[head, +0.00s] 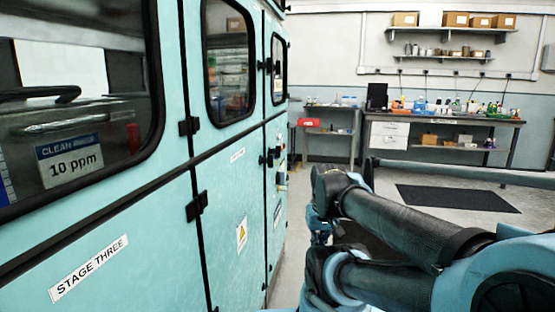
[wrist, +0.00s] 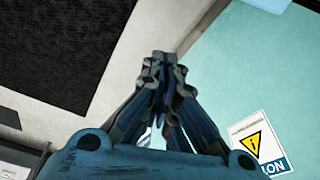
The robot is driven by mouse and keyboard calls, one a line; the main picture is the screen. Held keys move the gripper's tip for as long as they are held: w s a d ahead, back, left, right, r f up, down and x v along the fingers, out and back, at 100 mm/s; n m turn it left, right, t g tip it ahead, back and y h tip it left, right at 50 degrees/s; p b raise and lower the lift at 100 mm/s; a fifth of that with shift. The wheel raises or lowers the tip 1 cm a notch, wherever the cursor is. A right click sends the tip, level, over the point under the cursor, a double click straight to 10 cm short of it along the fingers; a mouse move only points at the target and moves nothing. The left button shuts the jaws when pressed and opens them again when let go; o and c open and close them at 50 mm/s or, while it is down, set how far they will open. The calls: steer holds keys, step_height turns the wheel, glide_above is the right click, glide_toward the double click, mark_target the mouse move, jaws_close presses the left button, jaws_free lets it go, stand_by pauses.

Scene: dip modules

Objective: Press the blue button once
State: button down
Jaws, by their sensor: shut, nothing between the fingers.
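My gripper (wrist: 163,62) is in the middle of the wrist view, its fingers drawn together and empty. In that view it points past the edge of a teal panel (wrist: 250,75) that carries a white label with a yellow warning triangle (wrist: 255,144). In the head view the teal cabinet (head: 150,215) fills the left side. Small controls (head: 282,182) sit on its far end and are seen at a steep slant. They are too small for me to tell which is the blue button. No blue button is clear in the wrist view.
The floor between the cabinet and the far workbench (head: 445,118) is partly open. A black mat (head: 456,198) lies on it, and also shows in the wrist view (wrist: 55,55). A smaller bench with a red box (head: 309,122) stands at the back. My arm crosses the lower right.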

steer(key=w+a+r+m+t+y, duration=0.15)
steer(key=w+r, duration=0.25)
steer(key=w, duration=0.6)
steer(key=w+a+r+t+y, duration=0.2)
steer(key=w+r, duration=0.2)
steer(key=w, duration=0.6)
steer(key=w+a+r+m+t+y, duration=0.15)
steer(key=w+r, duration=0.25)
steer(key=w, duration=0.6)
steer(key=w+d+m+t+y, duration=0.1)
steer(key=w+d+t, duration=0.2)
steer(key=w, duration=0.9)
steer(key=w+d+m+t+y, duration=0.1)
steer(key=w+d+m+t, duration=0.1)
steer(key=w+d, duration=0.5)
steer(key=w+t, duration=0.1)
steer(key=w, duration=0.4)
steer(key=shift+w+d, duration=0.35)
steer(key=shift+d, duration=0.05)
steer(key=shift+a+r, duration=0.1)
steer(key=w+a, duration=0.2)
steer(key=a, duration=0.6)
steer(key=shift+w+a, duration=0.15)
steer(key=shift+w, duration=0.2)
steer(key=shift+a+r, duration=0.1)
steer(key=shift+a, duration=0.25)
